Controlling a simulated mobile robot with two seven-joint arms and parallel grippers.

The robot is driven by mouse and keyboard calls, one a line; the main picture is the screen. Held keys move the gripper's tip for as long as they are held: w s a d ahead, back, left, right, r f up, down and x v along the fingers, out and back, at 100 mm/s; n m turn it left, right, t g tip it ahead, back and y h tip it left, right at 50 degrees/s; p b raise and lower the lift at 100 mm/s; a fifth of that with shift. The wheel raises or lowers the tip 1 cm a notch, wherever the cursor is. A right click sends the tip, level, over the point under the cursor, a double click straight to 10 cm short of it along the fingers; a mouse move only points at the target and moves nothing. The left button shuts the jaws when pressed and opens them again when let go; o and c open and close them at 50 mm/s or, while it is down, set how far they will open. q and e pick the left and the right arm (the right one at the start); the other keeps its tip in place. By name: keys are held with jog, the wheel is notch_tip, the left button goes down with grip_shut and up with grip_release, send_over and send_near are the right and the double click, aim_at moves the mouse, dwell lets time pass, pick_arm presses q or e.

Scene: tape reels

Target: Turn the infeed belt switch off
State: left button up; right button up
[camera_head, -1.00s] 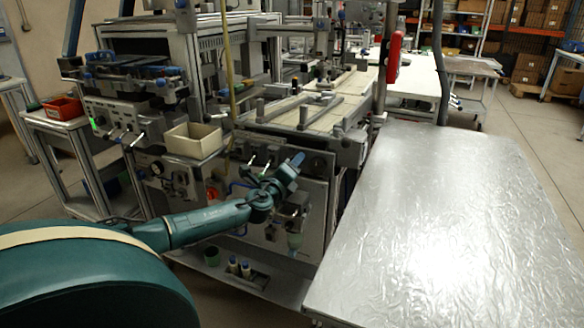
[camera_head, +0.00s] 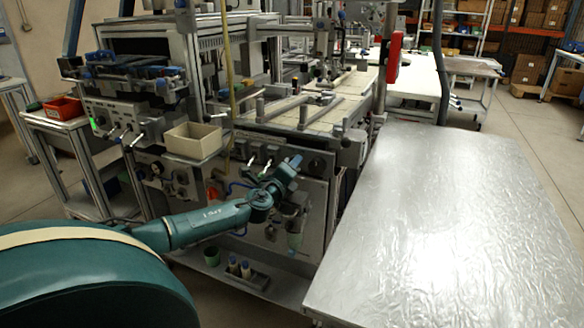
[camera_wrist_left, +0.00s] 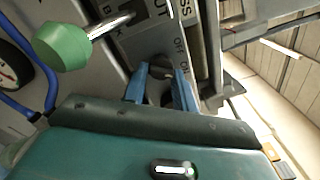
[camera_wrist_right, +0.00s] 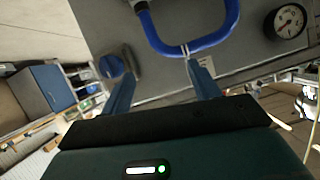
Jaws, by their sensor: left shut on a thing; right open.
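The dark rotary switch knob (camera_wrist_left: 160,67) is in the left wrist view, on a grey panel with OFF and ON printed beside it. My left gripper (camera_wrist_left: 160,88) has its blue fingers shut on the knob, one on each side. In the head view, my left gripper (camera_head: 294,162) is at the upper part of the machine's front panel (camera_head: 315,195) and hides the knob. Which label the knob points to is unclear. My right gripper (camera_wrist_right: 160,78) is open and empty in the right wrist view, near a blue hose (camera_wrist_right: 190,45).
A green-tipped lever (camera_wrist_left: 62,46) stands out left of the knob in the left wrist view. A pressure gauge (camera_wrist_right: 285,21) is on the panel by the hose. A beige bin (camera_head: 194,140) is on the machine. A metal-topped table (camera_head: 450,220) fills the right.

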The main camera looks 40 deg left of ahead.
pick_arm(q)
jog(key=shift+n, duration=0.3)
pick_arm(e)
jog(key=shift+f, duration=0.1)
pick_arm(q)
jog(key=shift+r+n, duration=0.15)
jog(key=shift+n, duration=3.1)
jog(key=shift+r+n, duration=0.15)
jog(key=shift+n, duration=3.1)
pick_arm(e)
jog(key=shift+s, duration=0.2)
pick_arm(q)
jog(key=o, duration=1)
jog(key=shift+c, duration=0.2)
pick_arm(e)
jog(key=shift+d, duration=0.1)
jog(key=shift+r, duration=0.2)
